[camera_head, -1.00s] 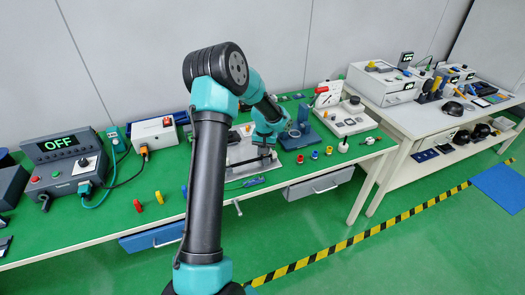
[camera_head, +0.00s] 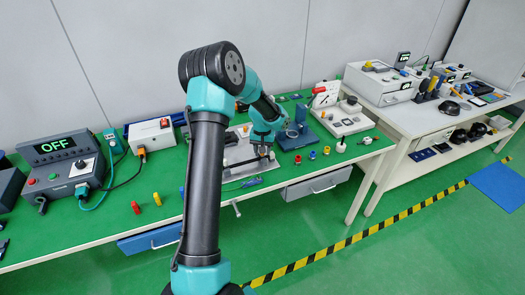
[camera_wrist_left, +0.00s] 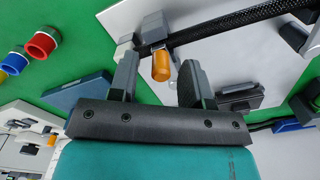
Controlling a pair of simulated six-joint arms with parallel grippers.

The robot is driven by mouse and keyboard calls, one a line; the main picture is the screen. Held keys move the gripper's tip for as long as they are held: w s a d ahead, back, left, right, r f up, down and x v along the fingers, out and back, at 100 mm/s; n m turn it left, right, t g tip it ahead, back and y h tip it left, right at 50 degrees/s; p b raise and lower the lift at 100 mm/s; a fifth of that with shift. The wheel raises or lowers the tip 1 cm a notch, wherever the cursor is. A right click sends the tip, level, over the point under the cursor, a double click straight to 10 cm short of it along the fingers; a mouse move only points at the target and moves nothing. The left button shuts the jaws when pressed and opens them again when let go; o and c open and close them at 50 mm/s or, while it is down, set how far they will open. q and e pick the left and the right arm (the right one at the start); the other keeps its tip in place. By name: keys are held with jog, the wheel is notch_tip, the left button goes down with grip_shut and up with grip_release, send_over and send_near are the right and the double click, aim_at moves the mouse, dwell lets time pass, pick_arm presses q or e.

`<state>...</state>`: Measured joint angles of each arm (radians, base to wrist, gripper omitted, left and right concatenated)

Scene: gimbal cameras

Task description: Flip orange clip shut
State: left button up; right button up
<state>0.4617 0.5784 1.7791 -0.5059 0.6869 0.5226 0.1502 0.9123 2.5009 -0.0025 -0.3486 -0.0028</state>
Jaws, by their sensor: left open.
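An orange clip tab (camera_wrist_left: 161,67) shows in the left wrist view beside a grey clip body, close to a black braided cable (camera_wrist_left: 225,25). The cable runs over a white board (camera_wrist_left: 110,15); the board also shows in the head view (camera_head: 232,158). My left gripper (camera_wrist_left: 158,64) is open, with the orange tab in view between its two fingers. I cannot tell whether they touch it. In the head view my left gripper (camera_head: 262,152) is low over the board, and the clip is too small to make out. My right gripper is not in view.
Red and blue rings (camera_wrist_left: 42,43) lie on the green bench near the board. A blue-grey fixture (camera_head: 293,137) stands just right of the gripper. A control box reading OFF (camera_head: 62,165) stands at the left.

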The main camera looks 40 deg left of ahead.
pick_arm(q)
notch_tip(320, 180, up, 17)
jog(key=shift+f, duration=0.2)
dwell(0.6)
jog(key=s+d+f+m+h, duration=0.2)
jog(key=d+f+m+h, duration=0.15)
jog(key=d+f, duration=1.9)
jog(key=s+d+f+m, duration=0.1)
jog(key=s+d+f, duration=1)
jog(key=s, duration=0.5)
jog(key=shift+d+f+m+t, duration=0.35)
jog(key=shift+d+f+t, duration=0.05)
jog(key=shift+d, duration=0.15)
jog(key=shift+a, duration=0.1)
